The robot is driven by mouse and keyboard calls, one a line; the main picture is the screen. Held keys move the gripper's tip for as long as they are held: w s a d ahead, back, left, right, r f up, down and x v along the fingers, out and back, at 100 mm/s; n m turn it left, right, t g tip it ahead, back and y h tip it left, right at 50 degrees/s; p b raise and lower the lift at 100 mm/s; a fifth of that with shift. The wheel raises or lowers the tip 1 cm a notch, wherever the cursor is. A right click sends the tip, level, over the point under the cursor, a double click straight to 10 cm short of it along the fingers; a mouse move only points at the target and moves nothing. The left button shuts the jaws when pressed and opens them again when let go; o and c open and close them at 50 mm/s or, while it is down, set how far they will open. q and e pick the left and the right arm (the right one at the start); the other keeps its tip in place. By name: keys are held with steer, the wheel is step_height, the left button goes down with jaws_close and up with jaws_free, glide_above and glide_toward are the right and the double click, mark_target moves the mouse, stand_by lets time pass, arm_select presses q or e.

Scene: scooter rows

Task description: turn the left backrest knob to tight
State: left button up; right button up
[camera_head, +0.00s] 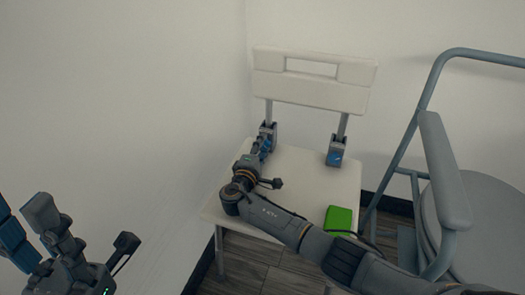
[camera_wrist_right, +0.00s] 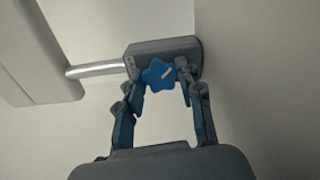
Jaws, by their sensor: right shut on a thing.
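The white chair's backrest (camera_head: 310,80) stands on two metal posts, each entering a grey clamp block. The left block (camera_head: 268,130) has my right gripper (camera_head: 263,146) in front of it, which mostly hides its knob in the head view. My right gripper (camera_wrist_right: 164,80) is shut on this knob, a fingertip at each side. My left gripper (camera_head: 30,232) is at the lower left, open and empty, far from the chair.
The right block has its own blue knob (camera_head: 336,156). A green box (camera_head: 338,219) lies on the white seat (camera_head: 306,180) near its front right corner. A grey tubular-frame chair (camera_head: 447,170) stands close on the right. A wall (camera_head: 120,110) is close on the left.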

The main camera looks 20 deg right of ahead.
steer(key=shift+f+m+b, duration=0.1)
steer(key=shift+m+b, duration=0.25)
steer(key=shift+m, duration=0.25)
steer(key=shift+a, duration=0.1)
steer(key=o, duration=1.2)
steer(key=shift+s, duration=0.1)
steer(key=v, duration=1.2)
